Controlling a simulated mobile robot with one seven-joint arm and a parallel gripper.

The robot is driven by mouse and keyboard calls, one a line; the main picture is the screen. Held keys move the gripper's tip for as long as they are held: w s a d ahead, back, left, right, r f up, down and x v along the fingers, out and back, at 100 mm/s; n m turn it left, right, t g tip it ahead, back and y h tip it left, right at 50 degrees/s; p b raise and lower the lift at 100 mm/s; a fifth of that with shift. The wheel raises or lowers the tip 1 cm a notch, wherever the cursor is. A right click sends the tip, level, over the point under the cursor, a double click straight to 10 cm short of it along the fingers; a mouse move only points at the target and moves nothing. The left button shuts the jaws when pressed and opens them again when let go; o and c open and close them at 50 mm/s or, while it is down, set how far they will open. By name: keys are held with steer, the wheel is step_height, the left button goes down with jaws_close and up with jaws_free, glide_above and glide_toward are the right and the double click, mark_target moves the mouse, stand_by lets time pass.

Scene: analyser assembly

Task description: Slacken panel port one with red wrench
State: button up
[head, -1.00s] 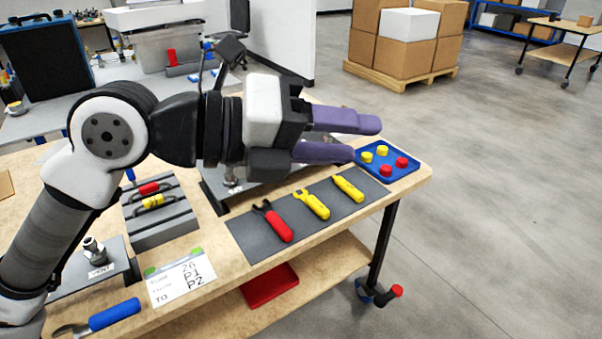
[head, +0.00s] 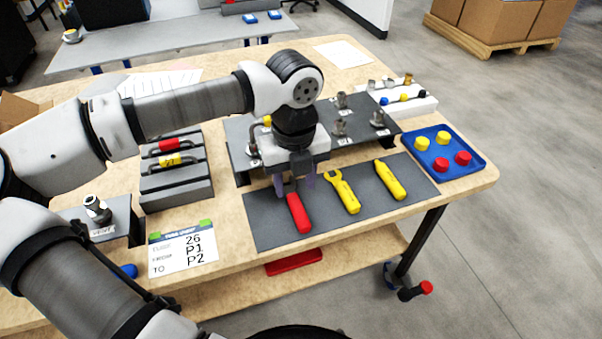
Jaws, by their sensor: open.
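The red wrench (head: 299,214) lies on the left part of the dark grey mat, its red handle toward the front edge. My gripper (head: 295,186) points down over the wrench's head end, its purple fingers on either side of it. The gripper is open; the wrench's jaw is mostly hidden by it. The dark port panel (head: 235,139) stands behind the mat with several metal fittings, such as one at its middle (head: 340,125). Small labels stand by the fittings, but I cannot read which is port one. My gripper and arm hide part of the panel.
Two yellow tools (head: 343,191) (head: 390,180) lie right of the red wrench on the mat (head: 270,228). A blue tray (head: 468,172) holds yellow and red caps. A grey rack (head: 176,190), a vent fitting (head: 98,209) and a card (head: 183,250) reading 26, P1, P2 are at left.

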mark_target(296, 203)
steer(key=shift+f+b, duration=2.6)
steer(key=shift+f, duration=0.3)
jaws_close()
steer(key=shift+s+d+r+p, duration=0.1)
steer(key=shift+s+r+p, duration=0.25)
steer(key=shift+r, duration=0.7)
steer(key=shift+s+d+r+p, duration=0.1)
steer(key=shift+r+p, duration=0.45)
steer(key=shift+r, duration=0.45)
steer(key=shift+s+d+r+p, duration=0.1)
steer(key=shift+s+r+p, duration=0.25)
steer(key=shift+r, duration=0.7)
steer(key=shift+w, duration=0.1)
steer(key=shift+f, duration=0.15)
